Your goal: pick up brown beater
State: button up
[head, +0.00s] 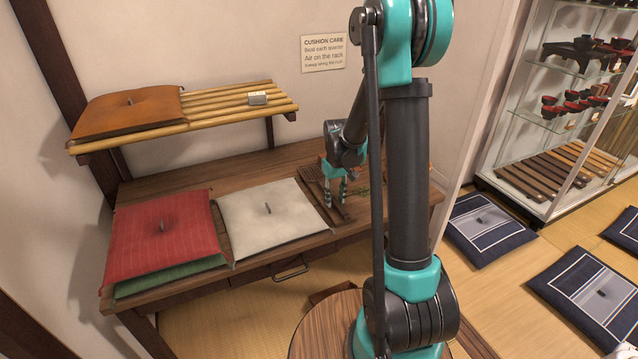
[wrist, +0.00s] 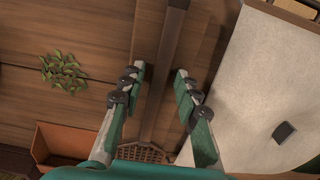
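The brown beater lies on the wooden bench, with its lattice head (head: 312,173) toward the wall and its handle toward the bench's front edge. In the wrist view its dark handle (wrist: 168,65) runs up the picture between my fingers, and its lattice head (wrist: 150,152) shows low down, partly hidden by my gripper. My gripper (wrist: 160,72) is open, with one finger on each side of the handle in the picture and nothing held. In the head view my gripper (head: 336,202) points down over the beater. I cannot tell whether the fingertips touch the bench.
A white cushion (head: 265,222) lies just left of the beater, and a red cushion (head: 160,245) on a green one lies further left. Green leaves (wrist: 63,70) and an orange-brown box (wrist: 75,143) are on the beater's other side. A slatted rack (head: 225,108) hangs above the bench.

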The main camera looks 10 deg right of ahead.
grip_shut()
jog(key=shift+r, duration=0.2)
